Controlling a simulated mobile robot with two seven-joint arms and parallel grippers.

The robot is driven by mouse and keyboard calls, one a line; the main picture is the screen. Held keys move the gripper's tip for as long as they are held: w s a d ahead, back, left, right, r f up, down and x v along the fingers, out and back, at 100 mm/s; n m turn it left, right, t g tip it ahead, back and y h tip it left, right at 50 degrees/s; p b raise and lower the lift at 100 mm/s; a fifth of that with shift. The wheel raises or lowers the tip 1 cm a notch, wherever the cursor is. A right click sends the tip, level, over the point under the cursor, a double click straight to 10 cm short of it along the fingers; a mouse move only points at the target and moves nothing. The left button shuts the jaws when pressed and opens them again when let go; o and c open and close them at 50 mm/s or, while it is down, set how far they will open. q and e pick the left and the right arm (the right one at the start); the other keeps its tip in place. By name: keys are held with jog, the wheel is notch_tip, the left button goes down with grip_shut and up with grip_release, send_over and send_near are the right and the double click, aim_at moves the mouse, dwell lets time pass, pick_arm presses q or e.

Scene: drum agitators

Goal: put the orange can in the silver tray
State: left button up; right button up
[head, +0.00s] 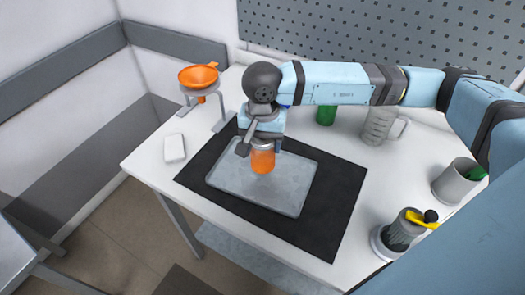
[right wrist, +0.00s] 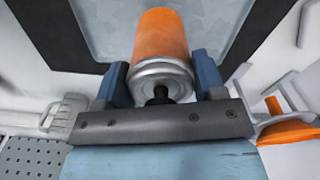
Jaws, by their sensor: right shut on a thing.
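The orange can (head: 262,158) is an orange cylinder with a silver end. My right gripper (head: 263,142) is shut on its upper end and points down. The can appears upright over the silver tray (head: 292,206), toward its back left part. I cannot tell whether its bottom touches the tray. In the right wrist view the can (right wrist: 163,38) sits between the two blue fingers of my right gripper (right wrist: 162,82), with the tray (right wrist: 95,30) behind it. The tray lies flat on a black mat (head: 335,215) and otherwise looks empty. My left gripper is not in view.
An orange funnel (head: 198,76) on a stand is at the back left, near a white block (head: 174,148). A green can (head: 326,115), a clear jug (head: 380,125), a grey cup (head: 455,183) and a container with a yellow-handled tool (head: 402,235) stand to the right.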

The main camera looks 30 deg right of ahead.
jog(key=shift+f, duration=2.3)
jog(key=o, duration=1.3)
jog(key=shift+r+p, duration=0.3)
jog(key=shift+r, duration=0.05)
notch_tip(320, 180, up, 11)
jog(key=shift+f+b, duration=0.2)
jog(key=shift+b, duration=0.65)
jog(key=shift+r, duration=0.55)
